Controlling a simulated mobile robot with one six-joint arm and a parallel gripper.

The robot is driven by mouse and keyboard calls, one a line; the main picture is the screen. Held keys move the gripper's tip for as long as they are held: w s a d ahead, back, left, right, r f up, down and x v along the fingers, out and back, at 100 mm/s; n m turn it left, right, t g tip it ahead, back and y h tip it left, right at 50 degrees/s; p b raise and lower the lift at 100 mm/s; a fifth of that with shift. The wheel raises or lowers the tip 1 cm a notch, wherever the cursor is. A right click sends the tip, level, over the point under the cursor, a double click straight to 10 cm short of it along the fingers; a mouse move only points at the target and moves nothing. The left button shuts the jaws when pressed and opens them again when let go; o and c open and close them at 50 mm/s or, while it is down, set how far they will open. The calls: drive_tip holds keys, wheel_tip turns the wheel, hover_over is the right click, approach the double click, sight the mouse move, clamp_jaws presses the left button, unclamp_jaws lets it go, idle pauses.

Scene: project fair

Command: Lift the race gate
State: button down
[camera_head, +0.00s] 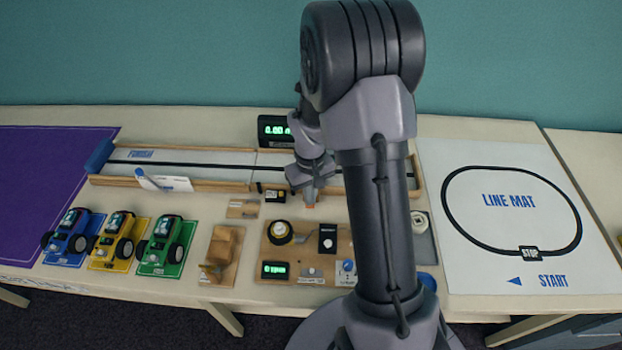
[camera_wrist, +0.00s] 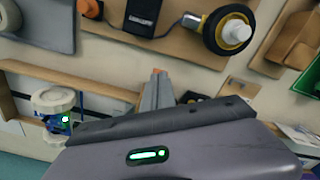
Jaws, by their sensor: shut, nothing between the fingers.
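The wooden-railed race track (camera_head: 210,160) runs along the back of the table. I cannot pick out the race gate for certain; my arm covers the track's right part in the head view. My gripper (camera_head: 310,196) points down at the track's front rail and is shut and empty. In the wrist view its closed grey fingers with orange-brown tips (camera_wrist: 158,78) show beside the rail (camera_wrist: 60,82). There, a small blue car with pale wheels and a green light (camera_wrist: 58,118) stands in the track, to the left of the fingers.
A small black box (camera_head: 275,196) stands left of my gripper. A wooden board with a wheel (camera_head: 280,231) and a black switch box (camera_head: 327,238) lies in front. Blue (camera_head: 72,236), yellow (camera_head: 117,238) and green (camera_head: 164,245) cars stand left. The line mat (camera_head: 510,220) is right.

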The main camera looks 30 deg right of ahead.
drive_tip(key=shift+f, duration=0.45)
